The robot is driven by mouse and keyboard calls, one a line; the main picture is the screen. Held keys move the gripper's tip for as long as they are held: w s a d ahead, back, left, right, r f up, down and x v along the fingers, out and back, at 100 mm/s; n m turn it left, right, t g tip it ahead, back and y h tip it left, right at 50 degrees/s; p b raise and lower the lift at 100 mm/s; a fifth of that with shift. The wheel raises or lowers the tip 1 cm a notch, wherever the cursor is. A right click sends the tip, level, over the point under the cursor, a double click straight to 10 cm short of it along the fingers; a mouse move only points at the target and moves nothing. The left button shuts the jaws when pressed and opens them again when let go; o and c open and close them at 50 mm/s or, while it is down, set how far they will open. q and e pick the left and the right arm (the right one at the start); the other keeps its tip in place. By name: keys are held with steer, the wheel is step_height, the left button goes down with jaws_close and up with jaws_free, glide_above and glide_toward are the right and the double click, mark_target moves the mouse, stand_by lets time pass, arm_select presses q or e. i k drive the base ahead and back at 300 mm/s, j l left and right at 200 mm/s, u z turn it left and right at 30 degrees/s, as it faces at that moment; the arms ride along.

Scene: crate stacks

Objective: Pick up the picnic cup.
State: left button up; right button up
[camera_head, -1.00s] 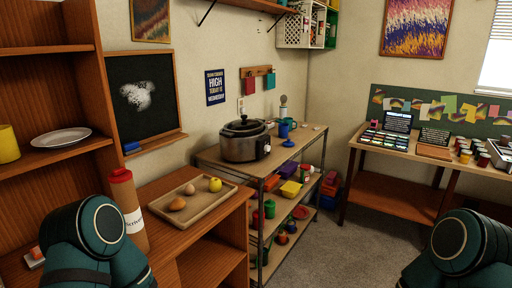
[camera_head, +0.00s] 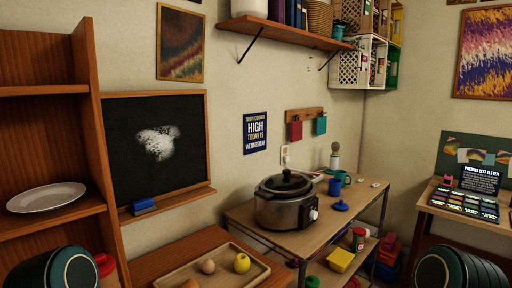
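A blue-teal cup (camera_head: 335,187) stands on the wooden-topped table, behind and to the right of the slow cooker. A smaller teal cup or mug (camera_head: 345,178) seems to be just beside it. I cannot tell whether either is the picnic cup. A blue lid-like piece (camera_head: 340,206) lies in front of them. Neither of my grippers shows; only rounded dark teal parts of my arms are at the lower left and lower right edges.
The slow cooker (camera_head: 286,203) takes up the table's left part. A tray (camera_head: 205,277) with an egg and a yellow apple (camera_head: 242,263) is on the cabinet in front. A plate (camera_head: 46,197) sits on the left shelf. A wall shelf (camera_head: 285,33) hangs above.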

mark_target(343, 179)
steer(key=i+l, duration=0.4)
steer(key=l, duration=0.15)
steer(key=i+l, duration=0.35)
steer(key=l, duration=0.2)
steer(key=i+l, duration=0.4)
steer(key=l, duration=0.15)
steer(key=i+l, duration=0.4)
steer(key=l, duration=0.15)
steer(key=i+l, duration=0.75)
steer(key=l, duration=0.3)
